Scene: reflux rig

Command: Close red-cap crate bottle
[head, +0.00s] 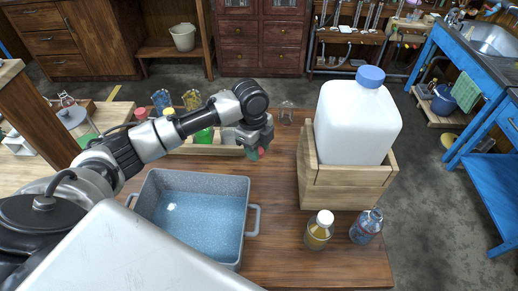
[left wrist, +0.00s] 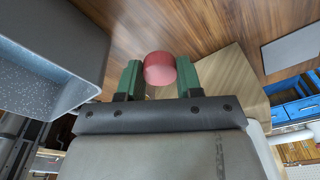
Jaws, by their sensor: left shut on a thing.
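My left gripper (head: 258,148) reaches over the wooden table to the right end of a low wooden crate (head: 230,151). In the left wrist view its green fingers (left wrist: 159,80) are shut on a red cap (left wrist: 160,69), which sits between the fingertips. In the head view only a little red shows at the fingertips. Several bottles stand in the crate, among them a green one (head: 205,135); my arm hides part of them. Another red top (head: 140,114) shows left of my arm; I cannot tell what it belongs to. My right gripper is not in view.
A grey-blue basin (head: 245,190) stands in front of the crate. To the right, a large white jug (head: 356,120) with a blue lid sits in a wooden box (head: 340,190). Table between basin and box is clear.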

